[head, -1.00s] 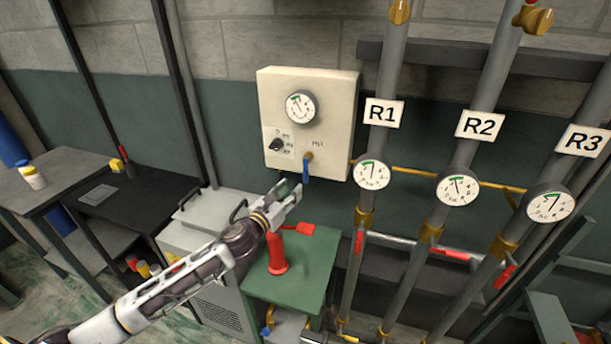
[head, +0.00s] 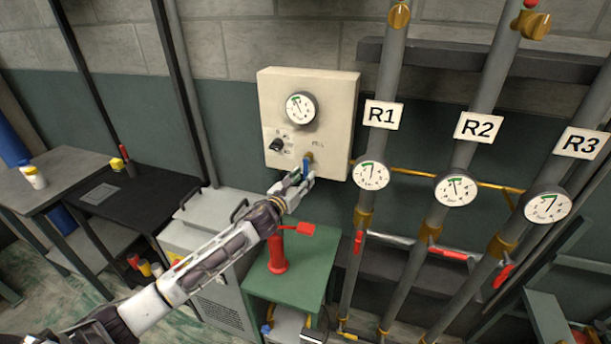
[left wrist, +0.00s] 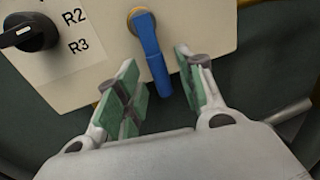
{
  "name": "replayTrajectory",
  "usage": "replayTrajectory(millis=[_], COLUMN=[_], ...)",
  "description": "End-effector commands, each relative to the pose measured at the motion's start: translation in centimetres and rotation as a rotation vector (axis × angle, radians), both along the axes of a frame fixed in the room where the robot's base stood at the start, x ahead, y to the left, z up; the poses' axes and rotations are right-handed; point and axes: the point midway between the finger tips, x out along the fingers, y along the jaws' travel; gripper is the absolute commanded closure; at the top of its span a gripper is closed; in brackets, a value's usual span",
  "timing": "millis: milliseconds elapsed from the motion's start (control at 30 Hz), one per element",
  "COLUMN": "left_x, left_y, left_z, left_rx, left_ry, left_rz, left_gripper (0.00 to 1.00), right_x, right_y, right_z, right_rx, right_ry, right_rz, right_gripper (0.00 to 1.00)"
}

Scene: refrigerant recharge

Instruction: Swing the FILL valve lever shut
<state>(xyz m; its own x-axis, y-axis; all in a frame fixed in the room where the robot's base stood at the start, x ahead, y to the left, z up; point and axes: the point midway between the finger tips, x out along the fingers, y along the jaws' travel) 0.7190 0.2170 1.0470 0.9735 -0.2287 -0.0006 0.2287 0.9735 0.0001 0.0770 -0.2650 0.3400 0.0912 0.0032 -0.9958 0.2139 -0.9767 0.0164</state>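The FILL valve lever (head: 306,167) is a blue handle hanging down from a brass valve (head: 309,157) at the bottom of the cream panel box (head: 332,112). In the left wrist view the blue lever (left wrist: 153,62) hangs from its brass pivot (left wrist: 139,14), slightly slanted. My left gripper (head: 299,178) is open at the lever; its green-padded fingers (left wrist: 158,72) stand on either side of it in the left wrist view. Gaps show between the lever and both pads. The valve's label is too small to read. My right gripper does not show clearly.
The panel carries a round gauge (head: 301,108) and a black selector knob (head: 276,145); the knob (left wrist: 27,32) is left of the fingers. A red device (head: 277,255) stands on the green table (head: 312,255) below my arm. Pipes marked R1 (head: 383,115), R2 and R3 stand to the right.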

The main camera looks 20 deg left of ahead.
Motion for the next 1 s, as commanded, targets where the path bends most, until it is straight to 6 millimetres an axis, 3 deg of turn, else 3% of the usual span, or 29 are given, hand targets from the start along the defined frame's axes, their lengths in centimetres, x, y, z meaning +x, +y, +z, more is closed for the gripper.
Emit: replayTrajectory(millis=[300,700,1000], left_x=[1.9,2.2,2.2], left_y=[-0.5,-0.5,-0.5], left_z=[0.0,0.0,0.0], left_rx=[0.001,0.000,0.000], left_ry=[0.001,0.000,0.000], left_rz=[0.000,-0.001,0.000], left_gripper=[0.62,0.62,1.00], right_x=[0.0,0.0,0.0], right_y=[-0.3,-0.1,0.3], right_z=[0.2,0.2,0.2], right_rx=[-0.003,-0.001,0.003], right_ry=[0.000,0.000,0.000], right_rz=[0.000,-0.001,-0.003], right_gripper=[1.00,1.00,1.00])
